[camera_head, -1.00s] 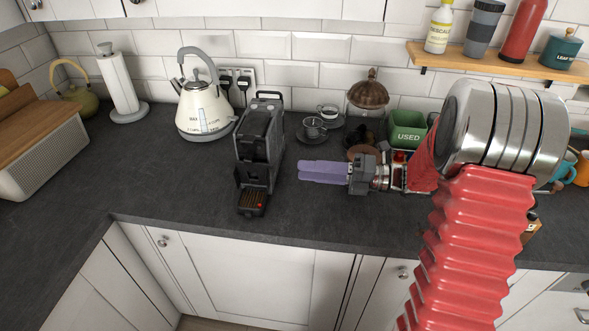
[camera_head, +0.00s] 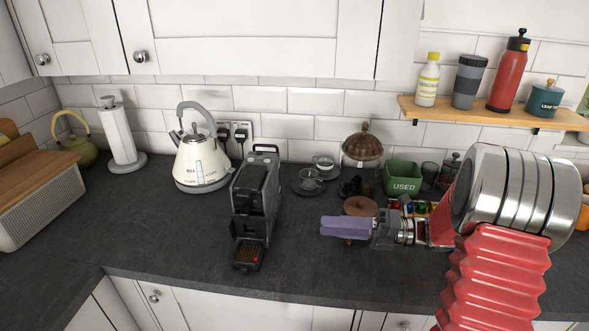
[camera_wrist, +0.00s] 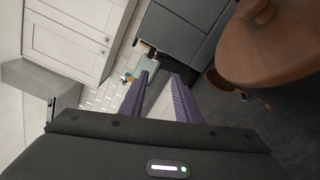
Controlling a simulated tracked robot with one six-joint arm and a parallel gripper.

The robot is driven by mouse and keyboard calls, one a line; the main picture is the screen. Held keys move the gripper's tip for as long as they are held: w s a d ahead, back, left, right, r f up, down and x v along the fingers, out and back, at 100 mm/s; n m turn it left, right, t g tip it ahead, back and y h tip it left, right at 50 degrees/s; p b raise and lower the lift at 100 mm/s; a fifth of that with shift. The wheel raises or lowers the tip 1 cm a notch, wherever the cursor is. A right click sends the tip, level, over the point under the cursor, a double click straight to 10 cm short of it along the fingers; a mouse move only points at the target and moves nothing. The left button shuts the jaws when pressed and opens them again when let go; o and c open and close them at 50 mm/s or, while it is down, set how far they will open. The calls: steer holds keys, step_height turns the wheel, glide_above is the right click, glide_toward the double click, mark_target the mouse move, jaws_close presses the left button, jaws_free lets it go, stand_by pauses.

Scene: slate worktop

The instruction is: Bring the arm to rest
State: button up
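My gripper (camera_head: 322,227) hangs over the worktop (camera_head: 190,240), its purple fingers pointing left towards the black coffee machine (camera_head: 256,205). A clear gap lies between the fingertips and the machine. In the wrist view the two purple fingers (camera_wrist: 162,73) stand apart with nothing held between them. The red ribbed sleeve and silver rings of my arm fill the right side of the head view and hide part of the worktop.
A brown wooden round (camera_head: 361,206) is close behind the fingers. A shelf (camera_head: 480,115) holds bottles above. The worktop left of the machine is clear.

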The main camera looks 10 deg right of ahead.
steer(key=s+a+n+g+h, duration=0.6)
steer(key=s+a+n+h, duration=0.3)
steer(key=s+n, duration=0.65)
steer(key=s+d+r+n+t+h, duration=0.2)
steer(key=s+n+t+h, duration=0.1)
steer(key=n, duration=0.7)
steer(key=s+d+r+n+t+h, duration=0.2)
steer(key=n+h, duration=0.3)
steer(key=n, duration=0.5)
steer(key=shift+s+r+t, duration=0.35)
steer(key=shift+s+t, duration=0.15)
